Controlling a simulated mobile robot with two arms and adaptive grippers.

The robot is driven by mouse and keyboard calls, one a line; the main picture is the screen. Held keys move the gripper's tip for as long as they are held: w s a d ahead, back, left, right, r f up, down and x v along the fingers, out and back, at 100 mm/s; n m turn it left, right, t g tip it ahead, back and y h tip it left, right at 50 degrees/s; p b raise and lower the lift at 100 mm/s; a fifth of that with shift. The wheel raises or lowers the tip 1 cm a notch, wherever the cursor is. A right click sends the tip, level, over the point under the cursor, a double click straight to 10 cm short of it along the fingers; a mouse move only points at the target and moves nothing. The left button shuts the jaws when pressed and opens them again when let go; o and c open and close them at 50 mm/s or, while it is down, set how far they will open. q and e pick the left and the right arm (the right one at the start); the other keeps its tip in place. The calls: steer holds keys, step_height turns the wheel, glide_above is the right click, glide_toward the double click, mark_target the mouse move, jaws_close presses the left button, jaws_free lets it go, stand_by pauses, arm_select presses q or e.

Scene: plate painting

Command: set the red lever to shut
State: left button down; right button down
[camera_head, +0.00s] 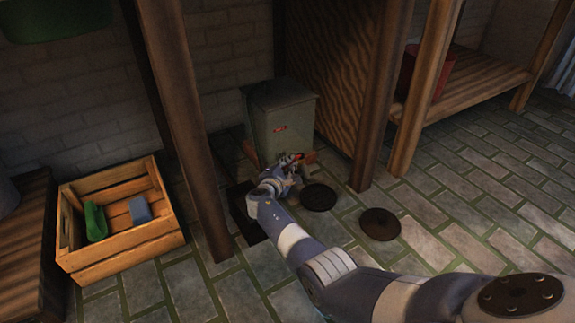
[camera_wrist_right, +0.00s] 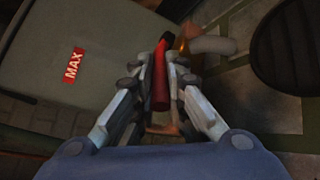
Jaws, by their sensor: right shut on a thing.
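The red lever (camera_wrist_right: 161,85) lies between the fingers of my right gripper (camera_wrist_right: 165,72) in the right wrist view, with a dark tip at its far end. The gripper is shut on it. In the head view my right gripper (camera_head: 292,162) is at the lower front of a grey-green box (camera_head: 282,115), where a little red shows. The box also fills the left of the wrist view (camera_wrist_right: 75,110) and carries a red MAX label (camera_wrist_right: 73,65). A pale curved spout (camera_wrist_right: 213,45) is beside the lever's far end. My left gripper is not in view.
Two dark round discs (camera_head: 319,197) (camera_head: 380,223) lie on the tiled floor right of my arm. A wooden crate (camera_head: 120,258) holds a green thing (camera_head: 95,222) and a blue-grey block (camera_head: 140,210). Wooden posts (camera_head: 188,120) (camera_head: 383,90) flank the box.

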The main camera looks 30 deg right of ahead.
steer(key=shift+d, duration=0.1)
steer(key=c, duration=1.6)
jaws_free()
steer(key=shift+r, duration=0.1)
step_height(320, 180, up, 9)
steer(key=shift+w+f, duration=0.1)
steer(key=shift+r, duration=0.55)
steer(key=shift+c, duration=0.6)
